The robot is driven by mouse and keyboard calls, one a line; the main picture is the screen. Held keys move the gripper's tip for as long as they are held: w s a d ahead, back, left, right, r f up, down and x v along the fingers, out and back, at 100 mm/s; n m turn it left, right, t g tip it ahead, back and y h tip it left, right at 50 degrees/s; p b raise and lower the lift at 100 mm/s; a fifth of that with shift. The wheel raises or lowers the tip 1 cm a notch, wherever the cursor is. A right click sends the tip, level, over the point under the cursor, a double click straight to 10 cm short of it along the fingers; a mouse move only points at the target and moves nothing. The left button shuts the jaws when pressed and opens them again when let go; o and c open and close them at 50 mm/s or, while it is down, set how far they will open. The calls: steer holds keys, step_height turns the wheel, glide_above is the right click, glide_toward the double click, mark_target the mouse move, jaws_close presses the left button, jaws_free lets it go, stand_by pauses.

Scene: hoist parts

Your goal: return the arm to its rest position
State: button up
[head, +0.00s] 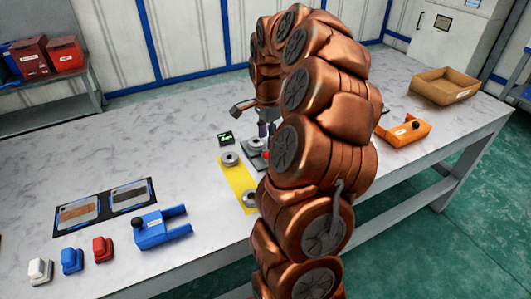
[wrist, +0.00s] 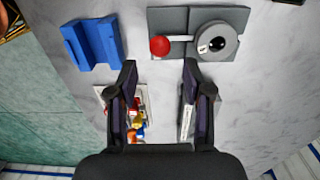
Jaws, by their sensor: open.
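My arm is copper-coloured and stands across the middle of the head view, bent over the table (head: 195,190). My gripper (wrist: 160,68) is open in the wrist view, with its two dark fingers apart and nothing between them. In the head view only a small part of it shows beside the arm, above a grey fixture. In the wrist view this grey fixture (wrist: 175,20), with a red ball on a lever and a round grey disc, lies just beyond the fingertips. I cannot tell the exact height of the gripper above the table.
A yellow strip (head: 236,176) with grey rings lies left of my arm. A cardboard tray (head: 445,86) stands at the back right. The back left of the table is clear.

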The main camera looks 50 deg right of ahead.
steer(key=shift+w, duration=0.1)
steer(key=shift+a+r, duration=0.15)
steer(key=shift+a, duration=0.15)
steer(key=s+a+r+n+p, duration=0.1)
steer(key=s+a+r+n, duration=0.25)
steer(key=a+n, duration=0.45)
steer(key=s+a+r+n+p, duration=0.2)
steer(key=a+r+n, duration=0.15)
steer(key=a, duration=0.85)
steer(key=s+a+n+g+p, duration=0.1)
steer(key=s+a+n, duration=0.4)
steer(key=s, duration=0.4)
steer(key=s+a+n+p, duration=0.2)
steer(key=s+a+n, duration=0.3)
steer(key=s, duration=0.3)
steer(key=shift+s+a+r+g, duration=0.25)
steer(key=shift+s+a+g, duration=0.15)
steer(key=shift+a, duration=0.25)
steer(key=shift+o, duration=0.5)
steer(key=shift+s+f, duration=0.1)
steer(key=shift+s, duration=0.2)
